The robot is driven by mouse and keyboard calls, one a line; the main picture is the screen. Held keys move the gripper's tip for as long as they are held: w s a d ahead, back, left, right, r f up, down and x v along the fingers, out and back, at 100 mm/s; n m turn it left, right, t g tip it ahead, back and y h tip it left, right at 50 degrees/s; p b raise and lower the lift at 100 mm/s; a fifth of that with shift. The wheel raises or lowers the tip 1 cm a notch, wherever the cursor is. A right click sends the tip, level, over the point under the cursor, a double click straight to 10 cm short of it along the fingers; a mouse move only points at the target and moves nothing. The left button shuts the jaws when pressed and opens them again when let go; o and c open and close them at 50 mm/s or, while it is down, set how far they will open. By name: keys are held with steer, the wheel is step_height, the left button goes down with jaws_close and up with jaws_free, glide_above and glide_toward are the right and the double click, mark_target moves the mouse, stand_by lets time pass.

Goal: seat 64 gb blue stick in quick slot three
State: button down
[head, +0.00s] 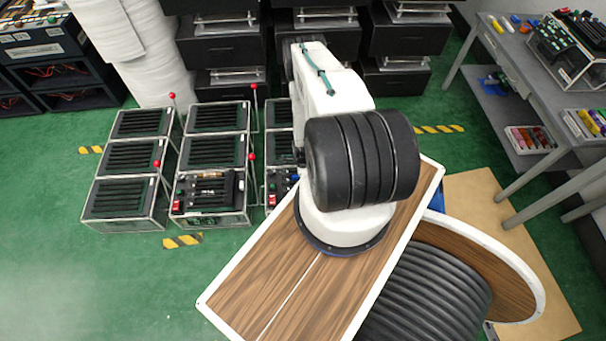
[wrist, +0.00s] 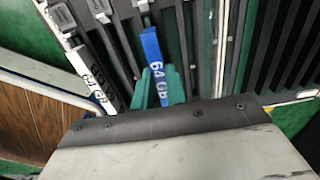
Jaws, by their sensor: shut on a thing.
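The blue stick (wrist: 152,55), marked 64 GB, shows in the middle of the wrist view. The two green fingertips of my gripper (wrist: 158,88) are shut on its near part. Its far end lies close to a grey end piece (wrist: 139,5) among dark slots; I cannot tell whether it is in a slot. A white stick (wrist: 92,78), also marked 64 GB, lies to its left. In the head view my arm hides the gripper and the blue stick. No slot number can be read.
Framed slot fixtures (head: 208,151) with red-knobbed levers (head: 253,88) stand on the green floor at left. A wood-topped surface (head: 280,290) and a large black cable reel (head: 430,295) are near. A grey workbench (head: 540,70) is at right. Open floor lies at lower left.

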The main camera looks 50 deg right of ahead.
steer(key=shift+f, duration=0.55)
steer(key=c, duration=1.3)
jaws_free()
steer(key=shift+c, duration=0.2)
steer(key=shift+r, duration=3.9)
